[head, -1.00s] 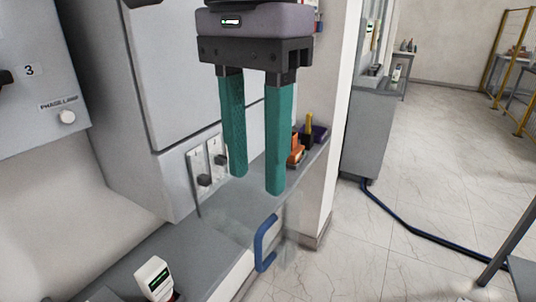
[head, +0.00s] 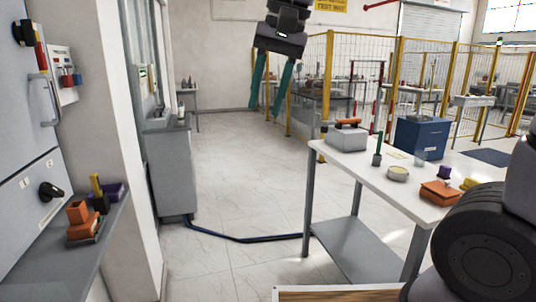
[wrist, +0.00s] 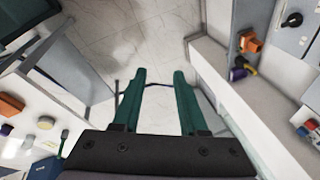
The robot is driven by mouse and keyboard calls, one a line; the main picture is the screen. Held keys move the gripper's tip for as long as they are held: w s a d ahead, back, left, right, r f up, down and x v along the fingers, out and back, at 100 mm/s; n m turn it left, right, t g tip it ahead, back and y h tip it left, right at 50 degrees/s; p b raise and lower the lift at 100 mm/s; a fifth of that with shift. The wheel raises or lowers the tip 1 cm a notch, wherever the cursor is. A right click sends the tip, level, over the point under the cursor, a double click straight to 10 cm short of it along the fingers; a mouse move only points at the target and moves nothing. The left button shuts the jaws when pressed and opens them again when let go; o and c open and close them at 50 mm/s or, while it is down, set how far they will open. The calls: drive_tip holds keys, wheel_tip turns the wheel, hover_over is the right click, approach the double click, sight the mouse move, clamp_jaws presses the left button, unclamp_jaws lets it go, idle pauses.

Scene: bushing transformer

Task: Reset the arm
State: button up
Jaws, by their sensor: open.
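My gripper (head: 268,100) hangs near the top middle of the head view, with its two green fingers apart and nothing between them. In the wrist view, my gripper (wrist: 159,78) also shows open and empty, pointing down over the pale tiled floor. It is apart from the shelf on the left and the table on the right of the head view. Part of my own dark arm covers the lower right corner of the head view.
A grey shelf (head: 60,262) at left holds orange and purple items. Yellow fencing (head: 328,75) stands behind.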

drive_tip(key=w+d+m+t, duration=0.2)
drive_tip(key=d+t, duration=0.3)
drive_tip(key=d, duration=2)
drive_tip(key=shift+w+d+f+m+h, duration=0.3)
drive_tip(key=shift+w+d+m+h, duration=0.1)
drive_tip(key=shift+m, duration=0.1)
drive_tip(key=shift+s, duration=0.1)
